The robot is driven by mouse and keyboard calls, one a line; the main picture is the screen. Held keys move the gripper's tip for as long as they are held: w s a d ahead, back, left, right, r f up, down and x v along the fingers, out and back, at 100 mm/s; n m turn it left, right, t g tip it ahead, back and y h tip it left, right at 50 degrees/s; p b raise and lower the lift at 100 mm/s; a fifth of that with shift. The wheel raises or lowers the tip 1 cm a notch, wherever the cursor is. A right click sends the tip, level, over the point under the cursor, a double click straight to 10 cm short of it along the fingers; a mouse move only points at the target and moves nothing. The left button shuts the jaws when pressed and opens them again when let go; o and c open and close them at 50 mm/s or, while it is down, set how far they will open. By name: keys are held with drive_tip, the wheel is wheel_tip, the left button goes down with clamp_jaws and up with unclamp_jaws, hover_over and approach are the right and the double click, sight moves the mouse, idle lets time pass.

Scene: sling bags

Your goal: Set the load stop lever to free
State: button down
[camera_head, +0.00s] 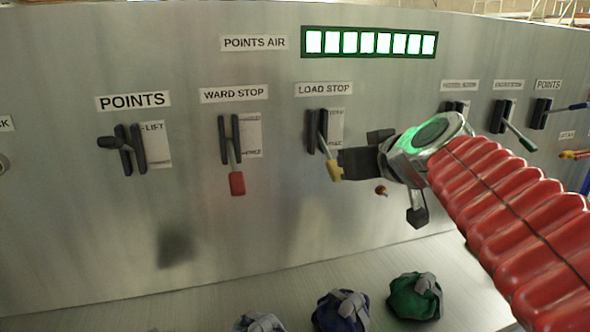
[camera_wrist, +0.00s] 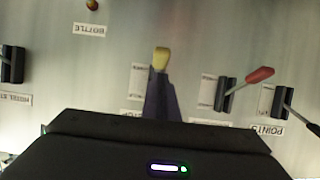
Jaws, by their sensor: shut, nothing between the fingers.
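The load stop lever (camera_head: 334,170) has a yellow handle and hangs downward from a dark slotted bracket under the LOAD STOP label (camera_head: 324,88). A small position plate (camera_head: 336,125) is beside the bracket, its words too small to read surely. My gripper (camera_head: 346,163) is shut and empty, its tip right at the yellow handle from the right. I cannot tell whether they touch. In the wrist view, the yellow handle (camera_wrist: 161,58) shows just past the tip of my dark fingers (camera_wrist: 160,92); the rest of the lever is hidden.
The ward stop lever (camera_head: 236,182), red-handled and down, is left of it. The black points lever (camera_head: 112,142) is farther left. A green lever (camera_head: 520,138) and a blue one (camera_head: 572,107) are at right. Bags (camera_head: 414,296) lie on the ledge below.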

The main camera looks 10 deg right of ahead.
drive_tip(key=s+f, duration=0.1)
drive_tip(key=s, duration=0.9)
drive_tip(key=shift+d+f, duration=0.15)
drive_tip(key=shift+d, duration=0.25)
drive_tip(key=s+a+f+g, duration=0.2)
drive_tip(key=s+f, duration=0.1)
drive_tip(key=f, duration=0.4)
drive_tip(key=s+a+f+g, duration=0.3)
drive_tip(key=s+f, duration=0.1)
drive_tip(key=f, duration=0.4)
drive_tip(key=s+a+f+m+g+h, duration=0.1)
drive_tip(key=s+a+f+g, duration=0.1)
drive_tip(key=f, duration=0.6)
drive_tip(key=shift+s+a+g, duration=0.4)
drive_tip(key=shift+s+a, duration=0.05)
drive_tip(key=shift+s, duration=0.45)
drive_tip(key=shift+s, duration=0.15)
